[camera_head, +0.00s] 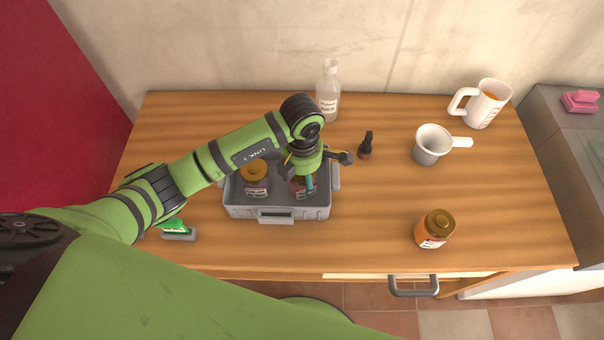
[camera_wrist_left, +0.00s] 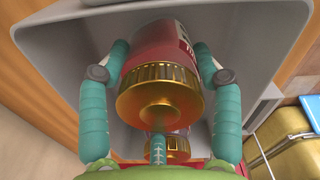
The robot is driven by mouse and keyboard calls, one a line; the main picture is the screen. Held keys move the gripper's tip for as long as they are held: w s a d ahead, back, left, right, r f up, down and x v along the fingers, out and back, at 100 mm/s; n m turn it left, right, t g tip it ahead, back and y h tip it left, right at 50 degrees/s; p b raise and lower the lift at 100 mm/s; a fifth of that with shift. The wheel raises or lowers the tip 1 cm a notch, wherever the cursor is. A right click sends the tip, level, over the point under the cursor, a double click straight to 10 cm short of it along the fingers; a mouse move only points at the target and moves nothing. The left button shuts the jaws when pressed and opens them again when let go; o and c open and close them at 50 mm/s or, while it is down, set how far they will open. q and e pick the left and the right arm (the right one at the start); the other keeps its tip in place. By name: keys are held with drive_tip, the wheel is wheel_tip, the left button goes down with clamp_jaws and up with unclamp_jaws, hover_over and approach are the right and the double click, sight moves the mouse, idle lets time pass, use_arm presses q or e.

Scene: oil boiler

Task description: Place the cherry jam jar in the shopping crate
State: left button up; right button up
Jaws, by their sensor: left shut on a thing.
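The cherry jam jar (camera_wrist_left: 160,75) has a gold lid and dark red contents. In the head view it shows partly as a dark red jar (camera_head: 299,188) under my wrist. My left gripper (camera_head: 304,184) is shut on it, with teal fingers on both sides in the left wrist view (camera_wrist_left: 161,62). The gripper points down into the grey shopping crate (camera_head: 277,207), and the jar is inside the crate walls, in its right part. I cannot tell whether the jar touches the crate floor. My right gripper is not in view.
Another gold-lidded jar (camera_head: 255,178) stands in the crate's left part. An orange jar (camera_head: 435,229) stands at the right front of the wooden counter. A bottle (camera_head: 328,93), dark stopper (camera_head: 366,146), white pot (camera_head: 432,146) and measuring jug (camera_head: 486,104) stand behind. A green-topped brush (camera_head: 177,230) lies left.

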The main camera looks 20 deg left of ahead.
use_arm(q)
drive_tip(key=o, duration=1.5)
drive_tip(key=shift+o, duration=0.2)
drive_tip(key=shift+r+p, duration=0.2)
drive_tip(key=shift+p, duration=0.1)
drive_tip(key=shift+r, duration=0.25)
wheel_tip(320, 180, up, 10)
drive_tip(key=shift+b, duration=1.15)
drive_tip(key=shift+r, duration=0.7)
